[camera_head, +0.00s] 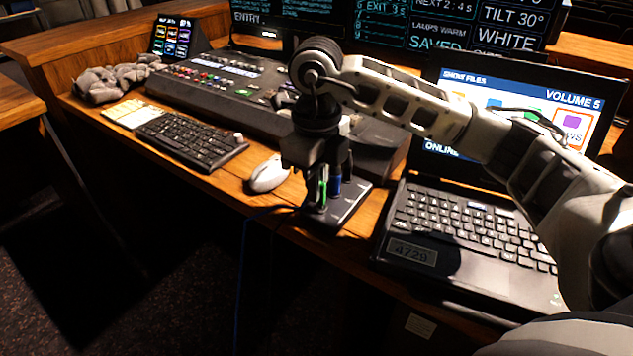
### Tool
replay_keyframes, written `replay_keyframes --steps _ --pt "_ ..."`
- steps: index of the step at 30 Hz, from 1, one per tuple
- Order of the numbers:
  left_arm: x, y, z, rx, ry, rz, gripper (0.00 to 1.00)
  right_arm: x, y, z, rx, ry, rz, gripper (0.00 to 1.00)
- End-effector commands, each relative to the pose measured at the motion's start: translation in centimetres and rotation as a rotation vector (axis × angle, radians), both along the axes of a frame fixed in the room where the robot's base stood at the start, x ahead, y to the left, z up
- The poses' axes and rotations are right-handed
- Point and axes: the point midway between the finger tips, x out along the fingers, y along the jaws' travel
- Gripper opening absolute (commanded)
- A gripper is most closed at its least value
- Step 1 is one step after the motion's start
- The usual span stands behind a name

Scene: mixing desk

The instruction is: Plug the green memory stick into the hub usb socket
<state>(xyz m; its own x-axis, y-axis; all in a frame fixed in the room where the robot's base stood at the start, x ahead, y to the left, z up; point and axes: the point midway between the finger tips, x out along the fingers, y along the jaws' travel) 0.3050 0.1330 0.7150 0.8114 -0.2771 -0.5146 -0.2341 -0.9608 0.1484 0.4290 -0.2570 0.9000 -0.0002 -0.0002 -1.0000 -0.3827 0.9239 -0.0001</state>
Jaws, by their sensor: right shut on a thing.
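My right gripper (318,198) points straight down over the dark hub (347,208), at the desk's front edge between mouse and laptop. It is shut on the green memory stick (323,183), of which a narrow upright green strip shows between the dark fingers. The stick's lower end and the socket under it are hidden by the fingers, so I cannot tell whether it touches the hub. A blue stick (336,186) stands upright at the hub, just right of the green one. My left gripper is not in view.
A white mouse (268,174) lies close left of the hub. An open laptop (470,235) stands close right. A mixing console (225,90) is behind, a keyboard (190,138) and grey gloves (115,80) farther left. The space before the desk edge is open.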

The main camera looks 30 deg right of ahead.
Motion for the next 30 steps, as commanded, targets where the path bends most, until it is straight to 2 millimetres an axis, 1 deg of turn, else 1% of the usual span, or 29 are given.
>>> replay_keyframes --steps 17,30 --pt "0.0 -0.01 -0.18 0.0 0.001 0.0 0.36 0.01 0.0 -0.06 0.0 0.0 0.0 0.0" --pt "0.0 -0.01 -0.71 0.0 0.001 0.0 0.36 0.01 -0.01 -0.73 0.0 0.0 0.0 0.0"
